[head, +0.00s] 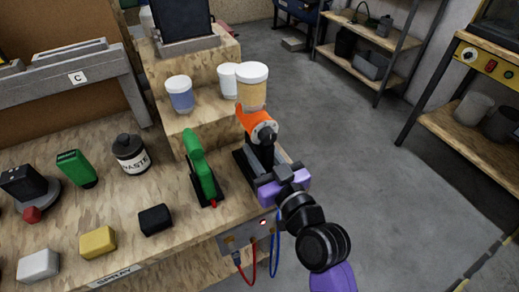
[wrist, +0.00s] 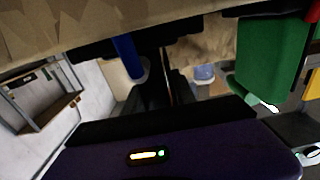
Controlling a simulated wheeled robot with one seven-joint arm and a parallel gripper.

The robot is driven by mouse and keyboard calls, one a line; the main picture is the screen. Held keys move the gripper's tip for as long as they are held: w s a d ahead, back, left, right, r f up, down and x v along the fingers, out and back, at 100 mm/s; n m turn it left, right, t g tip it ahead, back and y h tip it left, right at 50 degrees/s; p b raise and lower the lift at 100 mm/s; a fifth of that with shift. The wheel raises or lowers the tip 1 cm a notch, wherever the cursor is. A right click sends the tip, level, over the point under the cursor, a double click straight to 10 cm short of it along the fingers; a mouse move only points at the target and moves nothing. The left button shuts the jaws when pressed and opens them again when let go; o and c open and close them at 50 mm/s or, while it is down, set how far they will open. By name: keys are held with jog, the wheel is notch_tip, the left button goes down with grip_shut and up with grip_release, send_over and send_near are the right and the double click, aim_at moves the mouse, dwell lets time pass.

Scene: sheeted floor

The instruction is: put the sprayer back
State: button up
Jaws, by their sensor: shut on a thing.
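An orange sprayer (head: 257,121) is at my gripper (head: 265,160), over the right end of the bench. My gripper is shut on it from the front right, around its dark lower part. A jar of amber liquid with a white lid (head: 252,88) shows directly above the orange body; I cannot tell whether it is attached. A dark holder (head: 243,168) is just below and left of the gripper; whether the sprayer touches it is hidden. In the wrist view, my fingers (wrist: 160,85) are dark and the held part is unclear.
A green sprayer (head: 201,165) stands in its dark holder close to the left; it also shows in the wrist view (wrist: 265,60). Lidded jars (head: 180,97) stand on the wooden step behind. A panel with red and blue cables (head: 250,238) is on the bench front. Floor at right is clear.

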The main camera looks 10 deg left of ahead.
jog(key=o, duration=0.4)
jog(key=shift+f, duration=0.1)
jog(key=o, duration=0.4)
jog(key=shift+r, duration=0.25)
jog(key=shift+b+v, duration=1.05)
jog(key=shift+v, duration=4.95)
jog(key=shift+f, duration=0.15)
